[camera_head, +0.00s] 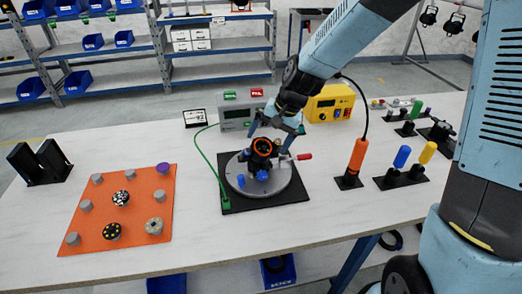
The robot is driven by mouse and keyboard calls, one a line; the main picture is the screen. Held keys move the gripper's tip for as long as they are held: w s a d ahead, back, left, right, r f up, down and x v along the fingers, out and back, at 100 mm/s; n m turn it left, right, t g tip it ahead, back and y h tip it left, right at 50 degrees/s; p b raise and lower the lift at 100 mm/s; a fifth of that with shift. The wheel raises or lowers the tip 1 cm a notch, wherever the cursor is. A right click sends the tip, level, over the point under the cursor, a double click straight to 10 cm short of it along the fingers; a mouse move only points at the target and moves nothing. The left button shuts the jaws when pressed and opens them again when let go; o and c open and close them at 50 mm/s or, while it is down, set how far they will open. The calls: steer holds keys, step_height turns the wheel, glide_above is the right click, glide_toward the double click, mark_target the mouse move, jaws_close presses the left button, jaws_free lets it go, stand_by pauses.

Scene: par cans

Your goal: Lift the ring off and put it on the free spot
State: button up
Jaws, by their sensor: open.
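A dark ring with an orange inner edge (262,146) sits in a fixture on a round grey turntable (289,196), which stands on a black base. My gripper (270,148) is open and comes down from above right, close at the ring; whether its fingers touch the ring I cannot tell. An orange board (91,222) at the left bears several short grey posts, some bare, such as a left one (86,205). Others carry patterned discs: a black-and-white one (121,198), a black one with yellow dots (111,231), a tan one (154,226) and a purple one (163,168).
A red-handled clamp (303,156) sticks out right of the fixture. A green cable (206,158) runs to the base from a grey meter (240,113). Orange (357,156), blue and yellow tools stand at the right. Table between board and base is clear.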

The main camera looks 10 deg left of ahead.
mark_target(264, 145)
steer(key=shift+x, duration=2.4)
steer(key=shift+w+a, duration=0.1)
steer(key=shift+c, duration=0.2)
steer(key=c, duration=1.1)
